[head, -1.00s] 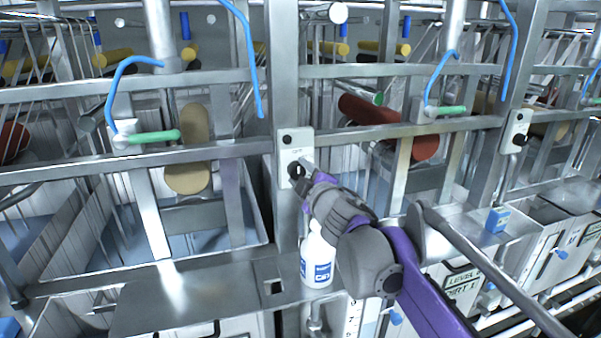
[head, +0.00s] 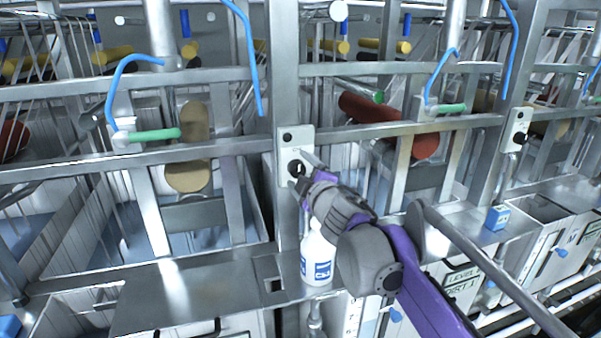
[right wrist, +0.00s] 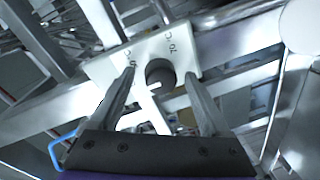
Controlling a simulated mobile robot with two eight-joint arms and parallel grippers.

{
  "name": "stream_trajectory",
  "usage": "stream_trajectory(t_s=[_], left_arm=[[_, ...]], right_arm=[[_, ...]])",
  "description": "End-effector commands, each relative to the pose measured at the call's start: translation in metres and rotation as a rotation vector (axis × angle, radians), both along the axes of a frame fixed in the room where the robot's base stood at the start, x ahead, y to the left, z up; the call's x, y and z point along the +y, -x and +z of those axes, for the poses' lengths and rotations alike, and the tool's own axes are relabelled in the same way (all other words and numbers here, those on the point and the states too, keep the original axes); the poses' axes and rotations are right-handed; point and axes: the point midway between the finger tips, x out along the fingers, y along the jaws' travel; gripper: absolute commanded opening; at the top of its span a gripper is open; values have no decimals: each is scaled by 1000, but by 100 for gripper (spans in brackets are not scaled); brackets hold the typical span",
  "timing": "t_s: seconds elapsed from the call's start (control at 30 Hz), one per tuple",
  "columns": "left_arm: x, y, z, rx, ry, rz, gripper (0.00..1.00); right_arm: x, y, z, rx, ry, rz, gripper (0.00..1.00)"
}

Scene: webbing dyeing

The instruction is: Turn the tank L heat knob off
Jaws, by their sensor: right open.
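A black heat knob (head: 296,168) sits on a light panel (head: 287,150) fixed to a metal upright in the middle of the head view. In the right wrist view the round dark knob (right wrist: 160,74) shows on its white plate (right wrist: 105,68), with a pale pointer mark and small lettering around it. My right gripper (head: 308,167) is at the panel, and in the right wrist view its two fingers (right wrist: 160,85) stand apart on either side of the knob. A gap shows between each finger and the knob. My left gripper is not in view.
A white bottle with a blue label (head: 317,258) stands on the metal ledge (head: 190,290) just below my right arm. Another knob panel (head: 517,130) is on the upright at right. Metal rails, green handles (head: 155,135) and blue hoses (head: 246,60) surround the area.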

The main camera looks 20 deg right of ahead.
Motion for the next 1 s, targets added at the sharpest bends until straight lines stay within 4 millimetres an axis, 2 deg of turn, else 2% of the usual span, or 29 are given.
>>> stream_trajectory(t_s=[0.17,0.6,0.8,1.0], left_arm=[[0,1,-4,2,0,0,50],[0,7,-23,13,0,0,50],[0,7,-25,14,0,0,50],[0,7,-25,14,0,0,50]], right_arm=[[-1,14,0,0,0,-1,81],[-8,91,6,0,0,-1,81],[-9,106,9,0,0,-1,81],[-9,108,9,0,0,0,81]])
